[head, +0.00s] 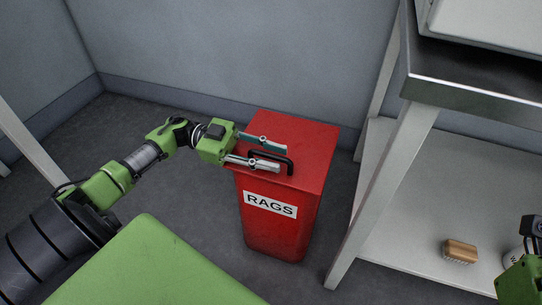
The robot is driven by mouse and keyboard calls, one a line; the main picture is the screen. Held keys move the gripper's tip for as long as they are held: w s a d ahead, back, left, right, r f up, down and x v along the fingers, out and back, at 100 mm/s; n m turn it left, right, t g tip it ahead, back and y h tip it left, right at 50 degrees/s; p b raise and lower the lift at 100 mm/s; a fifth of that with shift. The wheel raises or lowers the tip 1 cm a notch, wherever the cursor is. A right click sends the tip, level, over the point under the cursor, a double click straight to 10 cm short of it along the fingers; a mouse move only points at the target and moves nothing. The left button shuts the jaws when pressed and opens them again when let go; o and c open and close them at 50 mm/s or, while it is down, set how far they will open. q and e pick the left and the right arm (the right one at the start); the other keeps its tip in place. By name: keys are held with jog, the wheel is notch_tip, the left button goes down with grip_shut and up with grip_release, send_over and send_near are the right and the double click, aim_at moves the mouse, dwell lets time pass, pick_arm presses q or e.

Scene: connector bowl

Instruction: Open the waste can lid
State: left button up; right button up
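The red waste can (281,222) stands upright on the floor with a white RAGS label on its front. Its red lid (306,138) looks closed, with a black handle (284,162) on top. My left gripper (280,158) reaches in from the left over the lid, its two fingers apart, one on the far side and one near the front of the handle. I cannot tell whether the fingers touch the handle.
A metal table (476,97) with a lower shelf (405,205) stands close to the can's right. Grey walls stand behind the can. The floor to its left is clear.

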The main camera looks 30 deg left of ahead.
pick_arm(q)
grip_shut()
jog(key=shift+r, duration=0.1)
